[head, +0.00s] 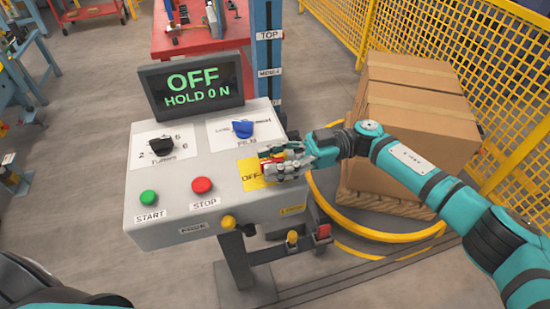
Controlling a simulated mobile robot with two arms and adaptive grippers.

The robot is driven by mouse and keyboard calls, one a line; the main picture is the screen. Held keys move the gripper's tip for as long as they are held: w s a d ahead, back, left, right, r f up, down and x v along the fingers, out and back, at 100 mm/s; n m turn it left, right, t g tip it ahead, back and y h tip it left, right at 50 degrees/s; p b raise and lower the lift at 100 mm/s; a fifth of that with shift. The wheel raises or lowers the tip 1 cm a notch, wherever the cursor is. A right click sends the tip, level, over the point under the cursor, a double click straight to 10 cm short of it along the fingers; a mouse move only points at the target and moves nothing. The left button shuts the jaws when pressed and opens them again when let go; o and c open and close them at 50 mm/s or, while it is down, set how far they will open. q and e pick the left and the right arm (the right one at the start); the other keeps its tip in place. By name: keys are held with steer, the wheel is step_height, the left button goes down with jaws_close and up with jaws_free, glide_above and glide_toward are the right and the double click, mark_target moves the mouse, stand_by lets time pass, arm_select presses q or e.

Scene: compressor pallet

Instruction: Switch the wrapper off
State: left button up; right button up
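The wrapper's grey control box (150,220) stands in the middle of the head view. Its screen (192,85) reads "OFF" and "HOLD 0 N" in green. A red switch (291,156) sits on a yellow plate (252,176) marked "OFF" at the box's right side. My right gripper (272,163) is at this switch, with its fingers around the red part and hiding much of it. Whether the fingers press on it cannot be made out. My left gripper is out of view.
The box also has a green START button (148,198), a red STOP button (202,185), a black knob (161,147) and a blue knob (243,129). Cartons (415,115) stand on a pallet at right, before a yellow fence (500,50). A red table (200,40) stands behind.

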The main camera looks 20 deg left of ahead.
steer(key=v, duration=1.2)
